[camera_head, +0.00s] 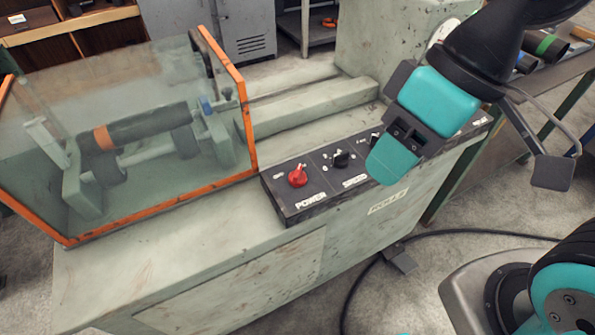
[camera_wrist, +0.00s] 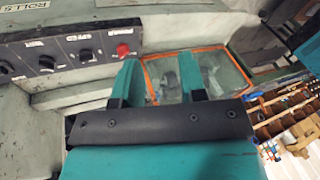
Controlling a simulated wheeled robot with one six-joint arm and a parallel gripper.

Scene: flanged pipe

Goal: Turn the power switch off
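The power switch is a red knob (camera_head: 298,176) above the POWER label, near the left end of the black control panel (camera_head: 268,187). In the wrist view the red knob (camera_wrist: 123,50) shows just beyond the tip of the left finger. My gripper (camera_head: 392,150) is at the right part of the panel in the head view, to the right of the knob and apart from it. It hides part of the panel there. In the wrist view my gripper (camera_wrist: 158,72) has its two teal fingers spread apart with nothing between them.
A black speed knob (camera_head: 341,158) sits right of the red one; more black knobs (camera_wrist: 47,63) show in the wrist view. A clear guard with an orange frame (camera_head: 245,125) covers rollers and a pipe (camera_head: 150,122) at left. A cable (camera_head: 470,231) lies on the floor.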

